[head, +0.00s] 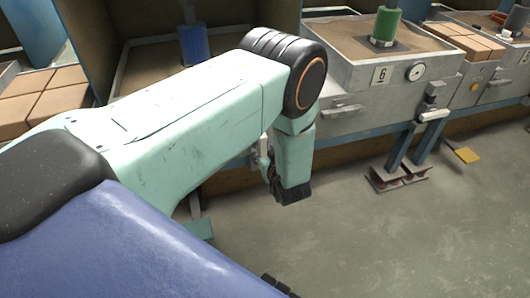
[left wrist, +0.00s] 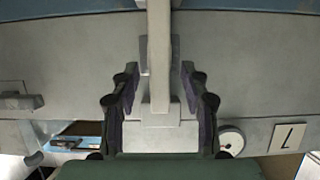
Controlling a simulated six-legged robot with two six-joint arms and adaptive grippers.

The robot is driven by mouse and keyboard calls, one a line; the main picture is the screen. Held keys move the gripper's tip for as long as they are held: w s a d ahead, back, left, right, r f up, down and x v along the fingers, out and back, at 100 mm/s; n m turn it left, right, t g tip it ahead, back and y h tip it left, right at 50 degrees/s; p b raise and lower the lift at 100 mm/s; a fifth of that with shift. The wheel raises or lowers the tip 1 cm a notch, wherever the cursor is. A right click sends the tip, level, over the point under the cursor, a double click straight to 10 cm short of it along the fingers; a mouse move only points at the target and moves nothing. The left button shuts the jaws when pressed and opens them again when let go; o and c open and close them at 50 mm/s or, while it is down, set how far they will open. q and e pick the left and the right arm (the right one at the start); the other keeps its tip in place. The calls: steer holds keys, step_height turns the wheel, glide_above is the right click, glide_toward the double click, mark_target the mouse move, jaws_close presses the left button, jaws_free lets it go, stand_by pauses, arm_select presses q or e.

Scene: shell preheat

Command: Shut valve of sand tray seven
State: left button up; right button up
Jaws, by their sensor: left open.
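Sand tray seven (head: 121,73) is mostly hidden behind my left arm in the head view; its sand and a blue cylinder show. In the left wrist view, which is upside down, its number plate (left wrist: 287,137) reads 7. The valve lever (left wrist: 158,55), a pale grey bar, runs from the top edge to a grey block in the middle. My left gripper (left wrist: 160,98) is open, with one finger on each side of the lever and a gap on both sides. In the head view the left gripper (head: 282,182) points down at the tray's front. My right gripper is not in view.
Sand tray six (head: 345,75) stands to the right, with a green cylinder (head: 385,25), a gauge (head: 416,71) and its own valve handle (head: 434,115). A yellow pedal (head: 467,155) sits low at the right. The floor (head: 400,240) in front is clear.

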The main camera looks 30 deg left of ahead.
mark_target(264, 151)
arm_select(q)
steer(key=shift+b+x, duration=0.6)
steer(key=shift+x, duration=1.15)
steer(key=shift+r, duration=0.1)
jaws_close()
